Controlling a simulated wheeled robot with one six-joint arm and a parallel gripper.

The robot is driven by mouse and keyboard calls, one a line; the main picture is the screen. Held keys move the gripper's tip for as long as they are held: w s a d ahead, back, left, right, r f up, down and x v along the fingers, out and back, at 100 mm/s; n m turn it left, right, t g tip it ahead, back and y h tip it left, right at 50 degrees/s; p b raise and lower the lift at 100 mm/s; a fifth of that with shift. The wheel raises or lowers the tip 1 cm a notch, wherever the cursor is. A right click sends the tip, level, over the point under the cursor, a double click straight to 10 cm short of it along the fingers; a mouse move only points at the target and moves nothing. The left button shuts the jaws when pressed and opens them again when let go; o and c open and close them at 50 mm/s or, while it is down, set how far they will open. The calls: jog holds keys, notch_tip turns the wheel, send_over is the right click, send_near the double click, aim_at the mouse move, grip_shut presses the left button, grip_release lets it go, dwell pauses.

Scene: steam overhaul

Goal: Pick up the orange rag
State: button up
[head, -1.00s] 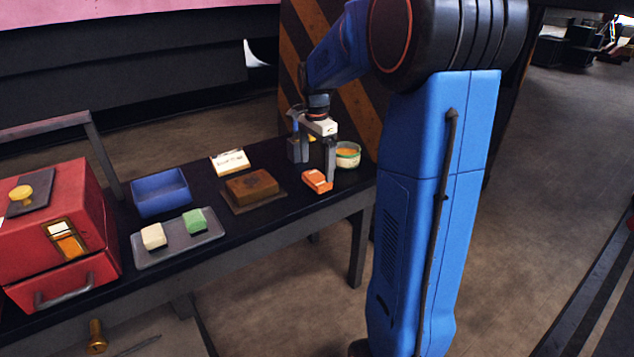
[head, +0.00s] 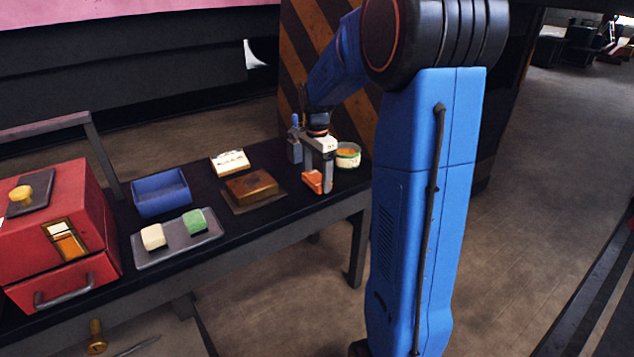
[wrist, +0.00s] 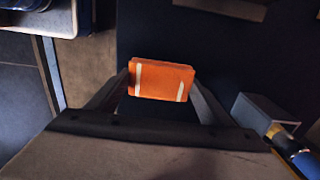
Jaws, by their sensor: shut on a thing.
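The orange rag (head: 313,182) is a small folded block at the right end of the dark table. In the wrist view the rag (wrist: 160,80) shows two pale stripes and sits between both fingers. My gripper (head: 320,184) points down over it, with its fingers at the rag's sides. The gripper (wrist: 158,84) is shut on the rag. I cannot tell whether the rag touches the table.
A bowl with a green band (head: 347,156) stands close right of my gripper. A brown block (head: 252,185) lies to the left, with a white card (head: 229,161) behind it. Further left are a grey tray (head: 178,250), a blue bin (head: 160,192) and a red toolbox (head: 40,255).

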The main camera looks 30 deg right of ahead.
aim_at(317, 177)
notch_tip(317, 177, up, 10)
dwell(0.6)
jog(key=shift+o, duration=1.4)
jog(key=shift+c, duration=0.7)
